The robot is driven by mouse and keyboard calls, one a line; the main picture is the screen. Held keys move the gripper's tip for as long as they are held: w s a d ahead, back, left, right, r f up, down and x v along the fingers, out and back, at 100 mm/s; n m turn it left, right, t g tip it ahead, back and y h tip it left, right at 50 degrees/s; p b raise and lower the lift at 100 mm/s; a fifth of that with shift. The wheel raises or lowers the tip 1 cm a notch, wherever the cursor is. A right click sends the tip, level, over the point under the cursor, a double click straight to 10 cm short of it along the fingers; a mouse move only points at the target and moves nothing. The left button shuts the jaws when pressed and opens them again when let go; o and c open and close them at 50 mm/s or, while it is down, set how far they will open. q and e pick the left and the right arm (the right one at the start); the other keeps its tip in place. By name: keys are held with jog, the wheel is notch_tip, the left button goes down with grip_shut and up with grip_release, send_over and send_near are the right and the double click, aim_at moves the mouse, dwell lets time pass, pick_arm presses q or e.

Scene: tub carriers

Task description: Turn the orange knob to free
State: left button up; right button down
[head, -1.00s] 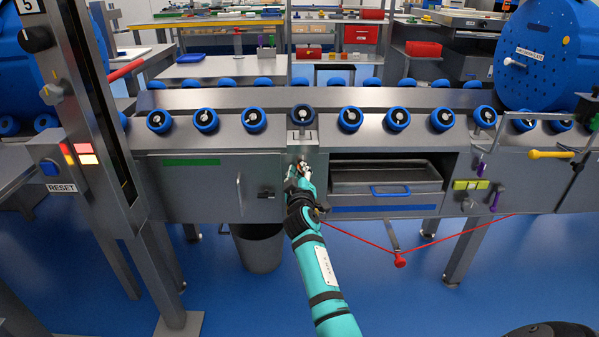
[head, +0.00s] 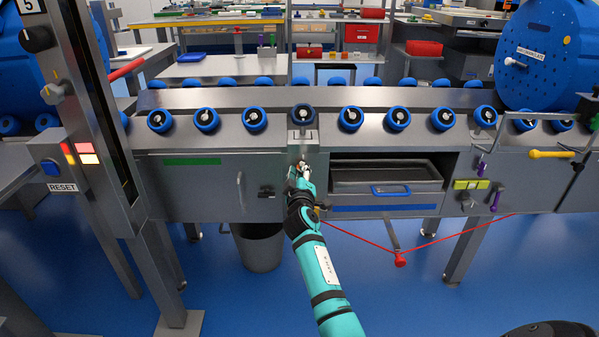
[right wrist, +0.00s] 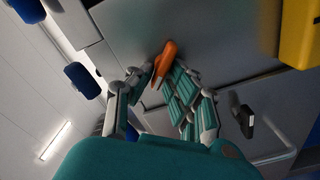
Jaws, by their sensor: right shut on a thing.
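The orange knob (right wrist: 163,63) shows in the right wrist view as a narrow orange bar against a grey metal face. My right gripper (right wrist: 158,77) is shut on it, with fingers on both sides of the bar. In the head view my right gripper (head: 301,169) is at the grey front panel, below the middle blue roller and left of the tray opening. There the fingers hide most or all of the knob, and I cannot read its setting. My left gripper is in neither view.
A grey cabinet door with a handle (head: 240,190) and a dark latch (head: 266,192) is left of my gripper. A tray with a blue handle (head: 391,190) is to the right. A grey bin (head: 258,248) stands below.

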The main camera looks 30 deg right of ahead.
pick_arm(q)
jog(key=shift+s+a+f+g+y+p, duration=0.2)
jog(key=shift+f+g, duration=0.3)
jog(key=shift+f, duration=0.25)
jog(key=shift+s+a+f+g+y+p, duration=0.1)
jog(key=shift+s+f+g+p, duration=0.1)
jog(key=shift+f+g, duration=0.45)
pick_arm(e)
jog(key=shift+d+f+n, duration=0.1)
jog(key=shift+f+n, duration=0.05)
jog(key=shift+n, duration=0.9)
jog(key=shift+f+n, duration=0.1)
jog(key=shift+n, duration=0.95)
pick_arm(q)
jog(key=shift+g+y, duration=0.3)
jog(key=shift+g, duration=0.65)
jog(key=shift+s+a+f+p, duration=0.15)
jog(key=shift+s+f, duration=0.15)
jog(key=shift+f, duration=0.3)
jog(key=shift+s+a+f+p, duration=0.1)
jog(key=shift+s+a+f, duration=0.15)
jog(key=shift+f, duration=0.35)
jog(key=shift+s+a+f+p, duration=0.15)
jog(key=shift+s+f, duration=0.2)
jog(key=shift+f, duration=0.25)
pick_arm(e)
jog(key=shift+n, duration=1.8)
